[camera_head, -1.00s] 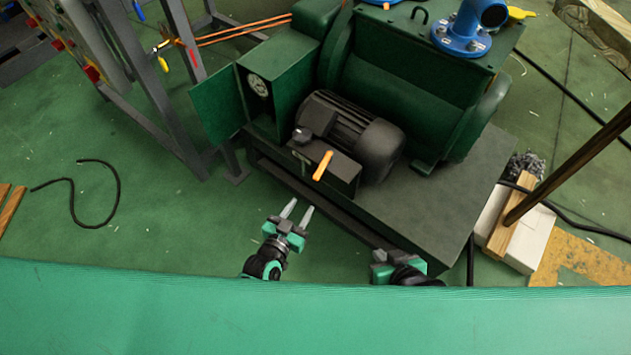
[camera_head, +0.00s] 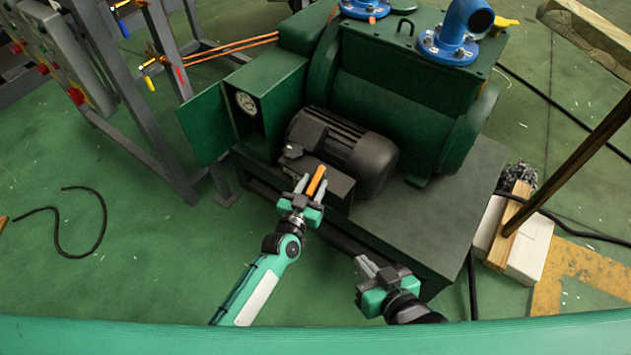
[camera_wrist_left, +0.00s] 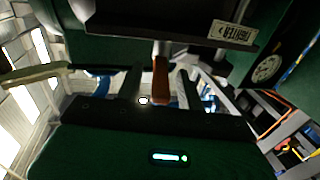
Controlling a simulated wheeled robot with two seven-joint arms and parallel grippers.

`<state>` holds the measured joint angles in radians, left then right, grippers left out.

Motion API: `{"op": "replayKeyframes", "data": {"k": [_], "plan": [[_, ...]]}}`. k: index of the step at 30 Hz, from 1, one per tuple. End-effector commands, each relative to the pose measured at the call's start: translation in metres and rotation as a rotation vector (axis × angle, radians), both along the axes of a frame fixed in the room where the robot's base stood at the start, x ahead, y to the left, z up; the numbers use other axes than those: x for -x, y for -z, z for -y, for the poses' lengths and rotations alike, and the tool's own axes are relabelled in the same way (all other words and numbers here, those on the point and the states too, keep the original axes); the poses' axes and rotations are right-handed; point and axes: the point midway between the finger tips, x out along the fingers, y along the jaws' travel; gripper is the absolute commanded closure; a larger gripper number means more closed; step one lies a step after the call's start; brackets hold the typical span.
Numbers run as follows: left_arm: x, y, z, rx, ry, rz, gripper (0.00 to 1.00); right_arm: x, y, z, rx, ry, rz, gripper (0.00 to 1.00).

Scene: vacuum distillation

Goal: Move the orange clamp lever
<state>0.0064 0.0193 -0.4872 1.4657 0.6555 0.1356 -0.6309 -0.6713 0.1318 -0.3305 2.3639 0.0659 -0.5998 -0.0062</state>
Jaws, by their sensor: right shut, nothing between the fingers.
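The orange clamp lever (camera_head: 317,181) sticks out from the dark box at the near end of the black motor. In the left wrist view the lever (camera_wrist_left: 160,77) hangs between my left gripper's two fingers, with a gap on each side. My left gripper (camera_head: 312,184) is open around the lever's free end, and no firm contact shows. Its fingers (camera_wrist_left: 158,88) also show in the wrist view. My right gripper (camera_head: 366,265) is shut and empty, lower right of the lever, beside the machine's dark base.
The black motor (camera_head: 350,150) sits on a dark base plate (camera_head: 430,220) beside the large green pump housing (camera_head: 410,90). A green box with a gauge (camera_head: 246,103) and an open door panel (camera_head: 204,128) stand left of the lever. A grey frame (camera_head: 150,110) is further left.

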Motion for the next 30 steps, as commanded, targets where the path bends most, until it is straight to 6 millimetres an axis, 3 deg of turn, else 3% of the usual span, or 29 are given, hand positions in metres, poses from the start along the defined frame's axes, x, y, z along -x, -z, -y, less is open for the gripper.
{"op": "replayKeyframes", "data": {"k": [6, 15, 16, 21, 22, 30], "plan": [[-0.018, 0.001, 0.007, 0.000, 0.000, -0.001, 0.62, -0.001, -0.001, -0.006, -0.029, -0.002, 0.043, 1.00], [-0.020, 0.000, 0.008, 0.000, 0.000, -0.001, 0.62, -0.001, -0.002, -0.007, -0.034, -0.002, 0.051, 1.00], [-0.020, 0.000, 0.008, 0.000, 0.000, -0.001, 0.64, -0.001, -0.002, -0.007, -0.034, -0.002, 0.051, 1.00], [-0.019, 0.000, 0.008, 0.000, 0.000, -0.001, 0.97, -0.001, -0.002, -0.007, -0.034, -0.002, 0.051, 1.00], [-0.019, 0.000, 0.008, 0.000, 0.000, -0.001, 1.00, -0.001, -0.002, -0.007, -0.033, -0.001, 0.051, 1.00], [-0.020, -0.001, 0.008, 0.001, -0.008, -0.001, 1.00, 0.000, -0.002, -0.006, -0.028, -0.003, 0.040, 1.00]]}}
